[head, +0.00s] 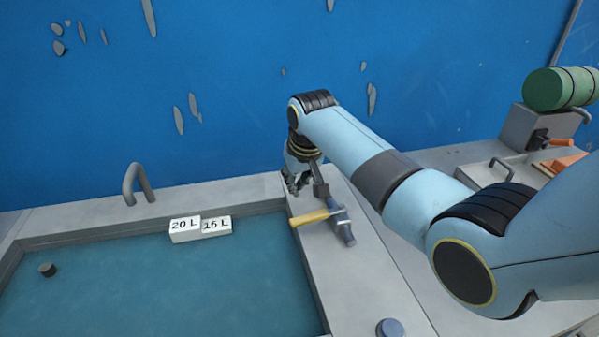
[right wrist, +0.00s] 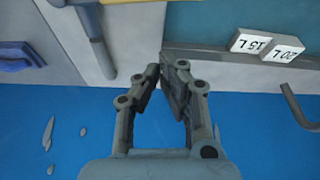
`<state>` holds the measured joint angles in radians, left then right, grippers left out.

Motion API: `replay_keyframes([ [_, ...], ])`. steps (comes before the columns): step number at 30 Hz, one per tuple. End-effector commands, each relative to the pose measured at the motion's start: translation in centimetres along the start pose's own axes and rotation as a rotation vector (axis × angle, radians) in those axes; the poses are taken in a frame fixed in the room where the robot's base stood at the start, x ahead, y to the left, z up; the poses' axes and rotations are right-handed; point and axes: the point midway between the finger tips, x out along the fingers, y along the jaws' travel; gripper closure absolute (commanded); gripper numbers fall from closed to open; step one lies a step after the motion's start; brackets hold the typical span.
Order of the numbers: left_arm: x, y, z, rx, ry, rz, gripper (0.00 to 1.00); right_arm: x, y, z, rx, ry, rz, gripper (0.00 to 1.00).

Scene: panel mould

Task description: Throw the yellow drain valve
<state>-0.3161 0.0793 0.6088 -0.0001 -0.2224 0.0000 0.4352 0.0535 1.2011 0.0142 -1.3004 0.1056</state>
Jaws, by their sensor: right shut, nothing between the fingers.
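The yellow drain valve lever (head: 312,217) sits on a grey pipe fitting (head: 343,232) on the sink's right rim, and its free end points left over the water. In the right wrist view only a sliver of yellow shows at the top edge, beside the grey-blue pipe (right wrist: 97,38). My right gripper (head: 293,187) is just behind the valve, above the rim and apart from the lever. My left gripper is not in view.
The basin (head: 130,280) holds blue-green water. Two white blocks marked 20 L (head: 185,232) and 15 L (head: 216,226) stand at its back edge. A grey spout (head: 138,182) stands behind it. A blue wall (head: 230,80) closes off the back. A green cylinder (head: 553,89) lies at right.

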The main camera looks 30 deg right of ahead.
Motion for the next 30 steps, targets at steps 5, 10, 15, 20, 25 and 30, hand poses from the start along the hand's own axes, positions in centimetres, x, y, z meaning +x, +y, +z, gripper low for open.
replay_keyframes([
  [5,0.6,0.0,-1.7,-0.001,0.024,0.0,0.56,3.2,0.0,0.1,0.0,-0.002,0.0,1.0],
  [10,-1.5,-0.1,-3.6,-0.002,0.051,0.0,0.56,1.7,0.0,2.4,-0.001,-0.001,0.0,1.0],
  [15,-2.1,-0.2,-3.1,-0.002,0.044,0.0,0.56,1.4,0.0,3.5,-0.001,0.001,0.0,1.0],
  [20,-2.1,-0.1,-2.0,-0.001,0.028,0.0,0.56,1.4,0.0,3.8,-0.001,0.0,0.0,1.0],
  [25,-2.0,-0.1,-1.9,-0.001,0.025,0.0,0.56,1.4,0.0,3.8,-0.001,0.0,0.0,1.0],
  [30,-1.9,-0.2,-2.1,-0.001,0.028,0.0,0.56,1.5,0.2,3.6,-0.003,0.001,-0.001,1.0],
])
